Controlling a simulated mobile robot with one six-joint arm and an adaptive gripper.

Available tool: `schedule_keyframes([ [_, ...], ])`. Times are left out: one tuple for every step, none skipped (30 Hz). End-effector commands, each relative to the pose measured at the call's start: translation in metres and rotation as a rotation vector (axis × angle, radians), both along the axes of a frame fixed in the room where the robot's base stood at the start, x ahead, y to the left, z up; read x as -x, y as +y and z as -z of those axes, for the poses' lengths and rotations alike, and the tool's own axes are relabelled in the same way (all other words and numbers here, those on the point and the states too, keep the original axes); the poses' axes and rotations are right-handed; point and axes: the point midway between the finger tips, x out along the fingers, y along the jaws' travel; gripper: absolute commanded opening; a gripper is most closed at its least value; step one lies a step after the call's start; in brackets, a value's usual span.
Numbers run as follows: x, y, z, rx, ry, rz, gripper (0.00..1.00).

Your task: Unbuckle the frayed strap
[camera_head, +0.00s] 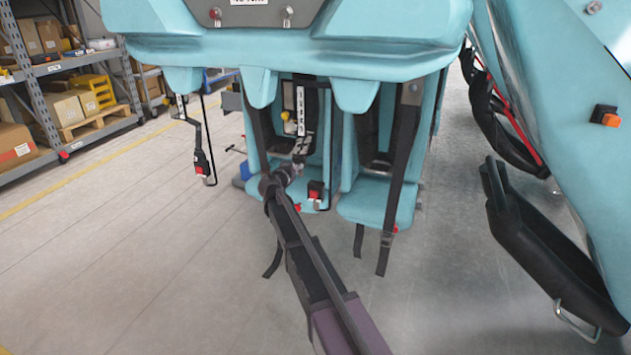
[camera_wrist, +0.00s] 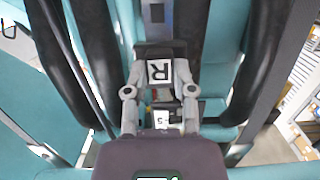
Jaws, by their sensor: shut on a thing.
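My gripper (camera_head: 299,160) reaches the left teal seat. In the wrist view my gripper (camera_wrist: 159,62) has its two grey fingers closed on either side of a black piece with a white "R" label (camera_wrist: 159,71). A small red part and another white label show below this piece, between the fingers. A buckle with a red button (camera_head: 315,191) lies at the front of the left seat. A black strap (camera_head: 401,145) runs down the right seat, with its loose end (camera_head: 385,254) hanging below. I cannot make out fraying on any strap.
A hanging buckle with a red button (camera_head: 202,168) is left of the seats. A black padded restraint (camera_head: 540,240) and a teal car body (camera_head: 560,110) stand at the right. Shelves with boxes (camera_head: 70,105) are at the far left. The floor at left is clear.

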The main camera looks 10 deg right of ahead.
Motion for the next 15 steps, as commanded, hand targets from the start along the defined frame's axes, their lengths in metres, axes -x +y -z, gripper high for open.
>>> schedule_keyframes([
  [-0.002, 0.003, 0.000, 0.000, 0.000, -0.001, 0.00],
  [-0.002, 0.004, 0.000, 0.000, 0.000, -0.001, 0.00],
  [-0.003, 0.005, 0.000, 0.000, 0.000, -0.001, 0.00],
  [-0.004, 0.007, 0.000, 0.000, 0.000, -0.001, 0.00],
  [-0.004, 0.008, 0.000, 0.000, 0.000, -0.001, 0.00],
  [-0.005, 0.009, 0.000, 0.000, 0.000, -0.001, 0.00],
  [-0.005, 0.010, 0.000, 0.000, 0.000, -0.001, 0.00],
  [-0.006, 0.011, 0.000, 0.000, 0.000, -0.001, 0.00],
  [-0.007, 0.013, 0.000, 0.000, 0.000, -0.001, 0.00],
  [-0.007, 0.014, 0.000, 0.000, 0.000, -0.001, 0.00],
  [-0.008, 0.015, 0.000, 0.000, 0.000, -0.001, 0.00],
  [-0.009, 0.016, 0.000, 0.000, 0.000, -0.001, 0.00],
  [-0.009, 0.017, 0.000, 0.000, 0.000, 0.000, 0.00],
  [-0.010, 0.018, 0.000, 0.000, 0.000, 0.000, 0.00],
  [-0.011, 0.020, 0.000, 0.000, 0.000, 0.000, 0.00],
])
